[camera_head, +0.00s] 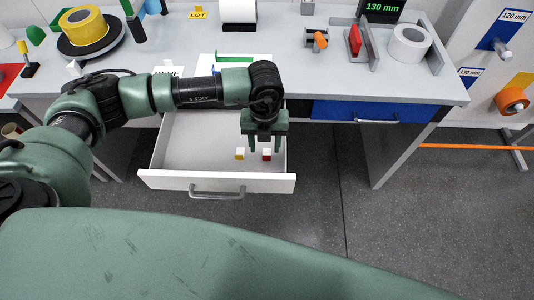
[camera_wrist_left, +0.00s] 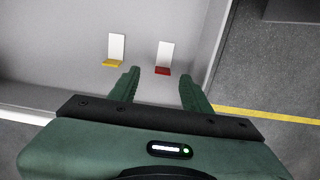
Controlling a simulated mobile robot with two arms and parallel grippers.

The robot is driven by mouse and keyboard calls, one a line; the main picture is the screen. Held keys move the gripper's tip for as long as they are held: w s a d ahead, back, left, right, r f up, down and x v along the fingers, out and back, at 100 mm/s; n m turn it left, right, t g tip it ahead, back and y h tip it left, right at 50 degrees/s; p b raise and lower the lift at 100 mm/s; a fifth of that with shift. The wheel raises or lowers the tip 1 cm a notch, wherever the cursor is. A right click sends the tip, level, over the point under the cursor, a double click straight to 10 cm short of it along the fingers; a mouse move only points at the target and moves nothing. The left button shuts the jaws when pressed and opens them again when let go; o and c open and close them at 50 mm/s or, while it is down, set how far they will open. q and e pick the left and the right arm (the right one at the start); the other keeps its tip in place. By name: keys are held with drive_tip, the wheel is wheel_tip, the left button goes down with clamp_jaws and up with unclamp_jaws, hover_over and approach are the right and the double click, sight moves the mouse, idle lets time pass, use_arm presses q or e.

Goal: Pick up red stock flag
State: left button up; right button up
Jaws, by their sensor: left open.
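The red stock flag (camera_head: 266,155), red with a white part, stands in the open white drawer near its front right corner. It also shows in the left wrist view (camera_wrist_left: 163,71), between and beyond my fingertips. A yellow flag (camera_head: 239,154) of the same form stands to its left, and shows in the left wrist view (camera_wrist_left: 113,62). My left gripper (camera_head: 267,150) is open and points down into the drawer above the red flag. Its jaws (camera_wrist_left: 160,73) are empty, and I cannot tell the exact height gap. My right gripper is not in view.
The drawer's front wall (camera_head: 215,183) and right side wall stand close to the flags. A closed blue drawer (camera_head: 362,111) is to the right. The desk top (camera_head: 330,78) above holds tape rolls and small fixtures. Grey floor lies to the right.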

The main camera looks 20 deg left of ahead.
sight(267, 160)
use_arm(q)
drive_tip(key=f, duration=0.2)
drive_tip(key=shift+d+f+p, duration=0.25)
drive_tip(key=shift+f+p, duration=0.05)
drive_tip(key=shift+f, duration=1)
clamp_jaws()
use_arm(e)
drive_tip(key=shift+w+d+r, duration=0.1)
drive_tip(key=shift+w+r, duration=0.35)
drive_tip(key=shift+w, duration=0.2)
